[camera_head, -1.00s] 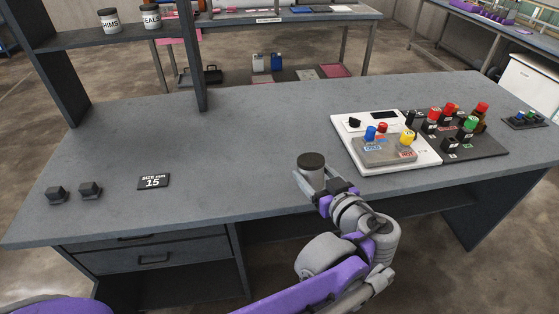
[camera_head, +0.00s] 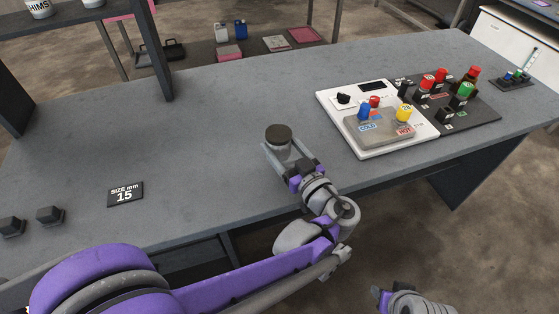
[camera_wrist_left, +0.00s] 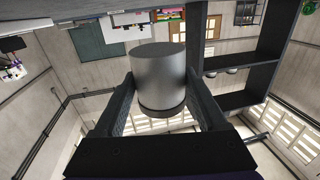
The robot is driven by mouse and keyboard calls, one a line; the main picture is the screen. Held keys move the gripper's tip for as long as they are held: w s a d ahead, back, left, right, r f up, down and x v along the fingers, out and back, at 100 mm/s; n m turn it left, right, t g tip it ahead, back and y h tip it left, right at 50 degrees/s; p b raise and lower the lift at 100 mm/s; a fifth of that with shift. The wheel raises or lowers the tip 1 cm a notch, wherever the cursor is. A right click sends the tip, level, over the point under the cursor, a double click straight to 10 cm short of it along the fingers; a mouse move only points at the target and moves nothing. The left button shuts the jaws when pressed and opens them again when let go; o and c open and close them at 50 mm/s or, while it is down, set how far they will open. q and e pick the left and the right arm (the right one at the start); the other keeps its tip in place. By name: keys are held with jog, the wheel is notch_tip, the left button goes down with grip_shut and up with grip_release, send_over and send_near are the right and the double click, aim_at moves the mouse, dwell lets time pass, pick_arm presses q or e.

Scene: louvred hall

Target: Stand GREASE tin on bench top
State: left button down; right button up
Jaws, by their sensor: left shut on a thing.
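A grey tin with a dark lid (camera_head: 278,137) is held upright in my left gripper (camera_head: 288,156), over the front middle of the grey bench top (camera_head: 220,110). I cannot tell whether its base touches the bench. In the left wrist view the plain grey tin (camera_wrist_left: 158,78) sits between the two dark fingers. No GREASE lettering shows on the side I see. Part of my right arm's end (camera_head: 388,299) shows at the bottom edge, in front of the bench; its fingers are not clear.
A white hot-and-cold panel (camera_head: 335,104) and a dark rack of coloured-capped bottles (camera_head: 475,120) stand right of the tin. A "SIZE mm 15" plate (camera_head: 125,194) and two dark blocks (camera_head: 50,215) lie left. The bench between plate and tin is clear.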

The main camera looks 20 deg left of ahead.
aim_at(281, 160)
pick_arm(q)
jog(key=shift+f+b, duration=0.55)
jog(key=shift+f, duration=2.05)
grip_release()
jog(key=shift+f, duration=0.15)
